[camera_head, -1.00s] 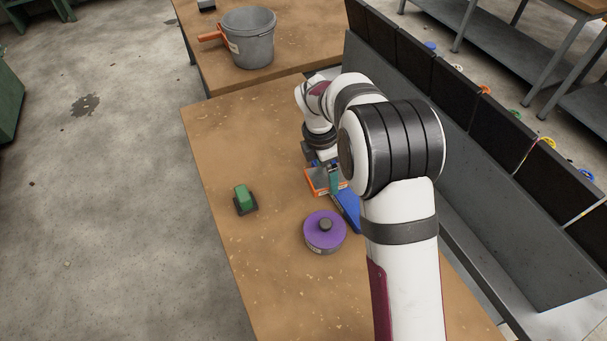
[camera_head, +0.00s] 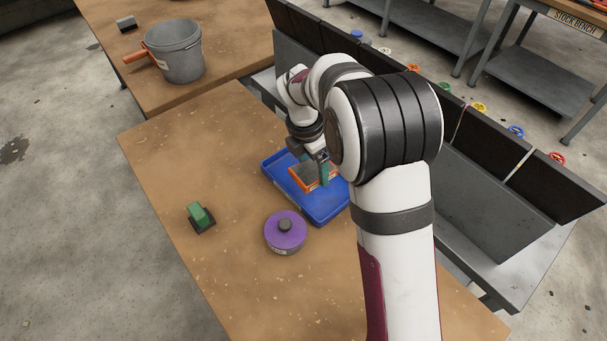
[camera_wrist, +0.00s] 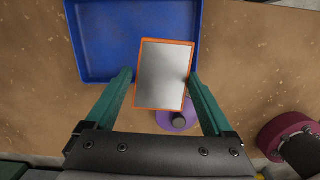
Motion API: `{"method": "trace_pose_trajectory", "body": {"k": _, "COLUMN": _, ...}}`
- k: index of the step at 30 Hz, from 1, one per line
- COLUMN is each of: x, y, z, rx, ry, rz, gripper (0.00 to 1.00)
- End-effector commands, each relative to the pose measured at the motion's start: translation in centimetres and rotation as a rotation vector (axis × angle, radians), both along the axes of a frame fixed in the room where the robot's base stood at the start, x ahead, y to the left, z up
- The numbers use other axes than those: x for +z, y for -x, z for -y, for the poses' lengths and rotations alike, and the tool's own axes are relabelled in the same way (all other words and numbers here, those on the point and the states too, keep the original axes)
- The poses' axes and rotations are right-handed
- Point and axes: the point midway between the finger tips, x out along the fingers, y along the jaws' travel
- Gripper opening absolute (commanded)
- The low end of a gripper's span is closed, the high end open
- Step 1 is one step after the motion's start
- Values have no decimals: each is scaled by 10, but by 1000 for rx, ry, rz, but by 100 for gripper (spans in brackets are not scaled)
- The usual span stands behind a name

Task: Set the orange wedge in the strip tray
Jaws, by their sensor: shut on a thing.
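The orange wedge (camera_wrist: 163,75), with a grey face edged in orange, sits between the teal fingers of my gripper (camera_wrist: 161,76) in the wrist view. My gripper is shut on it. The head view shows the wedge (camera_head: 300,181) over the blue strip tray (camera_head: 322,212), partly covered by my gripper (camera_head: 316,168). The tray also shows in the wrist view (camera_wrist: 110,50), its near rim partly covered by the wedge. The wedge appears above the tray floor; I cannot tell how high. My arm hides the tray's right side in the head view.
A round purple-topped container (camera_head: 286,232) stands close to the tray's near left side. A green block on a dark base (camera_head: 200,217) lies farther left. A grey bucket (camera_head: 180,52) stands on the far table. Dark panels (camera_head: 480,140) line the right side. The front left tabletop is clear.

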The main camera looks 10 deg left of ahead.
Motion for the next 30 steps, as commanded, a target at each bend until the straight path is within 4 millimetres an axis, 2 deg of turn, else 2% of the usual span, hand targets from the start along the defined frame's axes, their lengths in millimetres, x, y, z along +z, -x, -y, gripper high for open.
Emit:
{"method": "trace_pose_trajectory", "body": {"k": 1, "x": 1, "y": -2, "z": 18, "rx": 3, "ry": 0, "rz": 0, "gripper": 0}}
{"method": "trace_pose_trajectory", "body": {"k": 6, "x": 5, "y": -5, "z": 83, "rx": 52, "ry": -1, "rz": 3, "gripper": 0}}
{"method": "trace_pose_trajectory", "body": {"k": 9, "x": 6, "y": -3, "z": 111, "rx": 78, "ry": 2, "rz": 4, "gripper": 0}}
{"method": "trace_pose_trajectory", "body": {"k": 11, "x": 5, "y": -2, "z": 119, "rx": 88, "ry": 2, "rz": 4, "gripper": 0}}
{"method": "trace_pose_trajectory", "body": {"k": 14, "x": -3, "y": -5, "z": 112, "rx": 99, "ry": 3, "rz": 2, "gripper": 0}}
{"method": "trace_pose_trajectory", "body": {"k": 21, "x": -44, "y": -24, "z": 47, "rx": 102, "ry": 4, "rz": 2, "gripper": 0}}
{"method": "trace_pose_trajectory", "body": {"k": 24, "x": -56, "y": -31, "z": 27, "rx": 99, "ry": 3, "rz": 3, "gripper": 0}}
{"method": "trace_pose_trajectory", "body": {"k": 27, "x": -63, "y": -34, "z": 15, "rx": 97, "ry": 2, "rz": 3, "gripper": 0}}
{"method": "trace_pose_trajectory", "body": {"k": 30, "x": -70, "y": -35, "z": 12, "rx": 95, "ry": 2, "rz": 4, "gripper": 0}}
